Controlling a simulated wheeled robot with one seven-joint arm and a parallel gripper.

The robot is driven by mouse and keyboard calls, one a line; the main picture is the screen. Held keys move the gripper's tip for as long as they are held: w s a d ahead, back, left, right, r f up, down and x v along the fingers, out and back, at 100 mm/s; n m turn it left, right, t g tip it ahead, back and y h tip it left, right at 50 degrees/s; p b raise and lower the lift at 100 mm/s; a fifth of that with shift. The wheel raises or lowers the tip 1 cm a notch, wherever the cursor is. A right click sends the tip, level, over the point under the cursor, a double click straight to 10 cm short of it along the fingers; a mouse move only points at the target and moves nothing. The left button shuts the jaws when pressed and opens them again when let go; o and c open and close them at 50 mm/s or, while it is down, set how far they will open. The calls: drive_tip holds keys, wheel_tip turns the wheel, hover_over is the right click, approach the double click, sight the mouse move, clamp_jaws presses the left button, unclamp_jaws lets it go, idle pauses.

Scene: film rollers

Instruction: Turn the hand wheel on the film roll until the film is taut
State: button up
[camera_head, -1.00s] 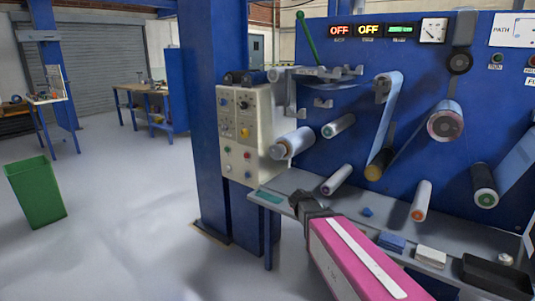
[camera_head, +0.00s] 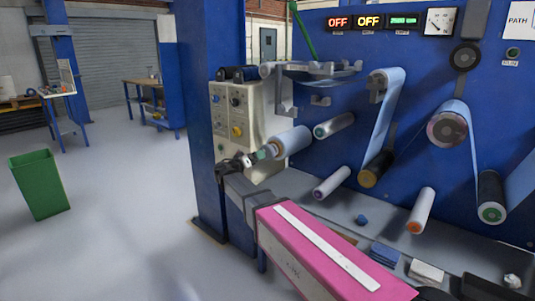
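The film roll (camera_head: 290,141) is a pale blue cylinder sticking out of the blue machine panel, left of the other rollers. Its front end, where a hand wheel would sit, is small and partly hidden by my gripper; I cannot make the wheel out clearly. My gripper (camera_head: 250,160) is dark and small in view, right at the front end of this roll. I cannot tell whether it touches the roll or whether its fingers are open or shut. Pale blue film (camera_head: 383,120) runs between rollers farther right; its tautness at the roll is not clear.
A cream control box (camera_head: 231,115) with knobs stands behind my gripper. Other rollers, such as a white one (camera_head: 332,181), stick out nearby. A grey shelf (camera_head: 330,212) below holds blue and white pads. A green bin (camera_head: 38,184) stands on open floor at left.

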sight(266, 153)
drive_tip(key=x, duration=0.9)
drive_tip(key=shift+w+d, duration=0.1)
drive_tip(key=shift+d, duration=0.05)
drive_tip(key=c, duration=0.8)
